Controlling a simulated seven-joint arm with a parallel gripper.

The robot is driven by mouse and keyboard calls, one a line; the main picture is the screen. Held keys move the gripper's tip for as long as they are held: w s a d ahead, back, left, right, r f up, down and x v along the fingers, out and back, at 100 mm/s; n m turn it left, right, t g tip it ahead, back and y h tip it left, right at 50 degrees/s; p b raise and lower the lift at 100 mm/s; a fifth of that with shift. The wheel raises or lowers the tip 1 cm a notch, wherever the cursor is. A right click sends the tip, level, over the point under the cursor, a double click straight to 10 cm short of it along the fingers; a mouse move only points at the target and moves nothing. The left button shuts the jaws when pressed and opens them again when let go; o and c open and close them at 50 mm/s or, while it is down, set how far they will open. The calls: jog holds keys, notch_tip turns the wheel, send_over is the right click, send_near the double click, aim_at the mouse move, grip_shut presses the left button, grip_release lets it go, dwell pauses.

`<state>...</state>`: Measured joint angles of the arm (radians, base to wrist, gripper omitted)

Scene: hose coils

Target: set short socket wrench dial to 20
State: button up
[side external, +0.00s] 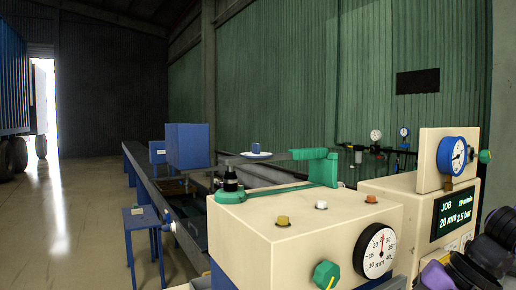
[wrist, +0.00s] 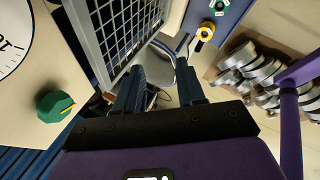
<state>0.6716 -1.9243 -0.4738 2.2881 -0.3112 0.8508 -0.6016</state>
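A white dial marked in mm (side external: 378,252) with a black rim sits on the front of the cream machine. Its red pointer stands near the top; I cannot read the exact value. A green knob (side external: 326,274) is left of and below it. In the wrist view, part of a white dial face (wrist: 14,32) shows at the upper left edge, with a green knob (wrist: 55,105) below it. My gripper (wrist: 158,78) has its two dark fingers apart with nothing between them, right of that knob and not touching it. No socket wrench can be made out.
A screen (side external: 454,212) reads JOB, 20 mm and 2.5 bar. A blue-rimmed gauge (side external: 457,155) stands above it. A metal grille (wrist: 118,30) lies close to my fingers. A yellow ring fitting (wrist: 206,31) is on a blue panel.

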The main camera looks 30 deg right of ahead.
jog(key=w+a+r+n+t+y, duration=0.1)
jog(key=a+r+n+t+y, duration=0.15)
jog(key=r+n, duration=0.55)
jog(key=w+a+r+n+t+y, duration=0.1)
jog(key=w+r+n+t+y, duration=0.2)
jog(key=r, duration=1)
jog(key=a+r+n+t+y, duration=0.1)
jog(key=r+n+t+y, duration=0.15)
jog(key=r+n, duration=0.55)
jog(key=m+t+h, duration=0.5)
jog(key=m+h, duration=0.3)
jog(key=h, duration=0.8)
send_near(259, 145)
jog(key=x, duration=1.1)
grip_shut()
